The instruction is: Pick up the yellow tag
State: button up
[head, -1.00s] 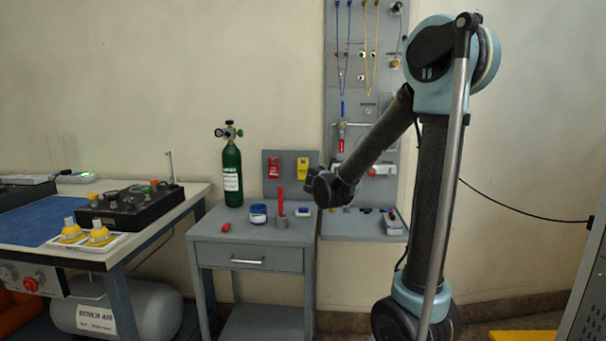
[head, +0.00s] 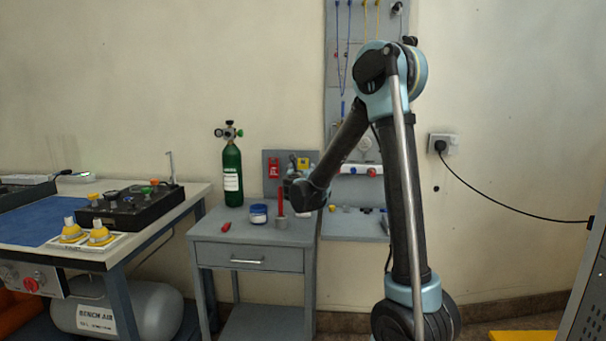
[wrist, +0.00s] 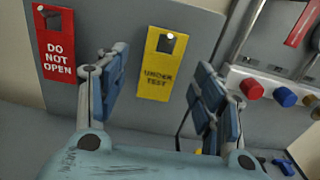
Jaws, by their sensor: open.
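The yellow tag (wrist: 160,68), marked "UNDER TEST", hangs from a peg on a small grey board in the wrist view. In the head view the yellow tag (head: 303,163) shows only in part, behind my gripper. My gripper (wrist: 160,90) is open and empty, with its two blue-padded fingers spread. The tag lies between and beyond the fingers in the wrist view, apart from both as far as I can tell. In the head view my gripper (head: 293,180) is in front of the board, above the small grey table.
A red "DO NOT OPEN" tag (wrist: 56,48) hangs left of the yellow one. A green cylinder (head: 232,172), a blue-and-white jar (head: 258,214) and a red upright rod (head: 281,203) stand on the grey table (head: 215,240). Red and blue knobs (wrist: 285,97) are at right.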

jog(key=w, duration=0.3)
jog(key=shift+w+d, duration=0.1)
jog(key=shift+w, duration=0.15)
jog(key=shift+c, duration=0.6)
jog(key=c, duration=0.8)
jog(key=shift+r, duration=0.15)
